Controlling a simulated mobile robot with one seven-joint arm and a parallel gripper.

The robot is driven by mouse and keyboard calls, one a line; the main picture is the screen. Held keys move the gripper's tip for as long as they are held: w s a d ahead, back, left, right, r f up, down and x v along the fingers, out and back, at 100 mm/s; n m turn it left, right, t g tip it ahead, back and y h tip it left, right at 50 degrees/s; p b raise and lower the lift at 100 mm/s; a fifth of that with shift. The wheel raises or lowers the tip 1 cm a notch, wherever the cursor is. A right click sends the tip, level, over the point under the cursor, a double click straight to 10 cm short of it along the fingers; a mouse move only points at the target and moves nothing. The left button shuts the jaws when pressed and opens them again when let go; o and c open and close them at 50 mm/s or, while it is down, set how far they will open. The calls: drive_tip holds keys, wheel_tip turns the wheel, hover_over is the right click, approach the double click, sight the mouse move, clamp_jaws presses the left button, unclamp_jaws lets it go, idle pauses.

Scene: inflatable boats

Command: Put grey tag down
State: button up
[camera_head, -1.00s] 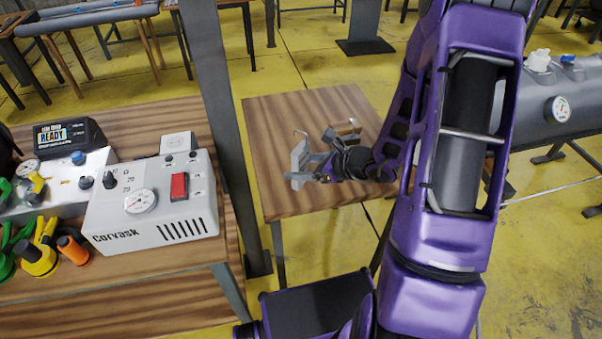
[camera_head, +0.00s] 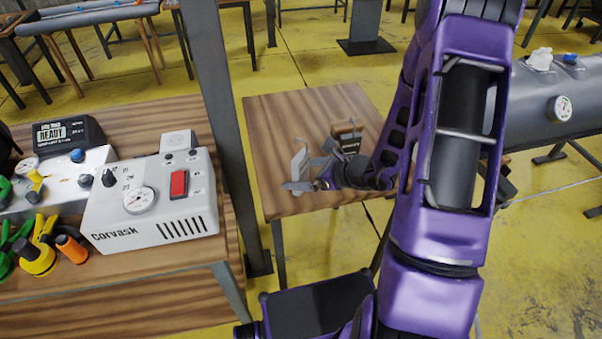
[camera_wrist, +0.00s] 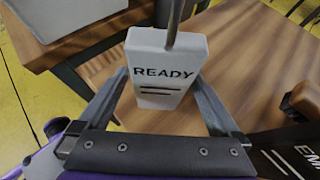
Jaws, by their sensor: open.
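The grey tag (camera_wrist: 166,68) reads READY and has a thin metal rod at its top. In the wrist view it is between my two fingers, with small gaps at its sides. In the head view the grey tag (camera_head: 299,162) shows at the end of my gripper (camera_head: 305,178), over the left part of the small wooden table (camera_head: 275,118). My gripper (camera_wrist: 158,86) is open around the tag. I cannot tell whether the tag's lower edge touches the tabletop.
A dark piece lettered EM (camera_wrist: 290,160) lies close at the right. A post (camera_head: 215,90) and a bench with a white Corvask box (camera_head: 150,205) stand left. The table's back left is clear.

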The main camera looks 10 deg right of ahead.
drive_tip(key=shift+r, duration=0.2)
drive_tip(key=p+v, duration=0.1)
drive_tip(key=v, duration=1.1)
drive_tip(key=shift+f, duration=0.15)
